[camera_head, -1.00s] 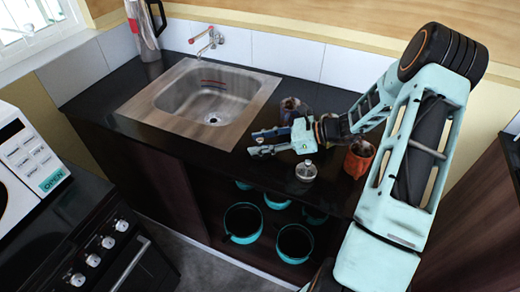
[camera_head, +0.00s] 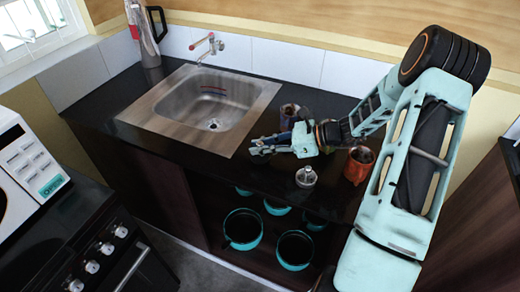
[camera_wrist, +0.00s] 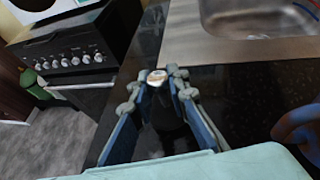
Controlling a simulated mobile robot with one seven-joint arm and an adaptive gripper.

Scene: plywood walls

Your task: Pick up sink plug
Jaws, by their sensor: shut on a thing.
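My gripper (camera_head: 262,148) is low over the dark counter, in front of the sink's right corner. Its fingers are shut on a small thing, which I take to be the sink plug. In the wrist view, the plug's round pale top with a brownish mark (camera_wrist: 157,76) shows between the fingertips (camera_wrist: 160,82). Below it the space between the fingers is dark, so the plug's lower part is hard to make out. In the head view the fingers mostly hide it. I cannot tell whether it still touches the counter.
The steel sink (camera_head: 165,125) with a tap (camera_head: 210,43) lies left of my gripper. A small clear glass item (camera_head: 306,177), an orange cup (camera_head: 358,165) and a dark mug (camera_head: 289,113) stand close by. Teal pots (camera_head: 243,229) sit on the shelf below.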

